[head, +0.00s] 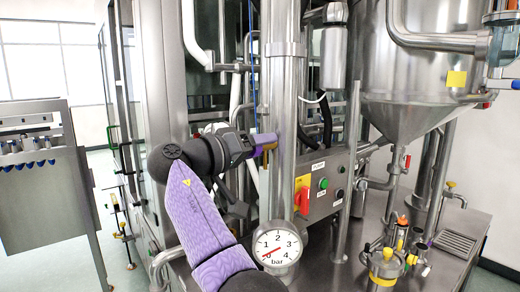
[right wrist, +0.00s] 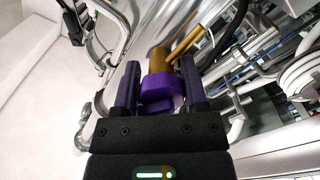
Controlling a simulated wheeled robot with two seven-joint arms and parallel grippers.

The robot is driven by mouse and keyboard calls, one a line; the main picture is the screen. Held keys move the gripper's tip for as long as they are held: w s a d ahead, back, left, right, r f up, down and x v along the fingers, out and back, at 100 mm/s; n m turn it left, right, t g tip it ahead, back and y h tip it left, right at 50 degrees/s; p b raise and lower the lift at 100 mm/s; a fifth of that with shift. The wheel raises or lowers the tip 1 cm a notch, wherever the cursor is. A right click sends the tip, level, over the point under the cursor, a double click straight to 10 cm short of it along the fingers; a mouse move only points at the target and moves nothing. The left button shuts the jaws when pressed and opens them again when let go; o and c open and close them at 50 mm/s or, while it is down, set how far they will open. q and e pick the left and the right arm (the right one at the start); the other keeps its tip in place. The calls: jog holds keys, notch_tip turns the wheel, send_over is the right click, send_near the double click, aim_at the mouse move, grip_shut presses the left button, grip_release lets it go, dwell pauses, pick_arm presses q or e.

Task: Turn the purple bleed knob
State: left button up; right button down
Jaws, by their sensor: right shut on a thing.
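The purple bleed knob (right wrist: 160,88) sits on a brass fitting (right wrist: 175,55) in the right wrist view. My right gripper (right wrist: 160,82) has one dark purple finger on each side of the knob and is shut on it. In the head view my right gripper (head: 264,142) reaches to the steel column at the picture's middle. There its purple fingers largely hide the knob, and a bit of brass shows beside them. My left gripper is in neither view.
A round pressure gauge (head: 277,247) sits low on the column, its needle near 0 bar. A control box (head: 325,183) with a red switch is right of the gripper. A steel hopper (head: 420,75) stands at right, a cabinet (head: 45,190) at left. Pipes crowd behind.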

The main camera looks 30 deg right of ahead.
jog(key=shift+f, duration=0.1)
dwell(0.5)
jog(key=shift+c, duration=0.9)
grip_release()
jog(key=shift+a, duration=0.15)
jog(key=a+b, duration=0.1)
jog(key=a, duration=0.8)
jog(key=shift+s+a, duration=0.3)
jog(key=shift+a, duration=0.05)
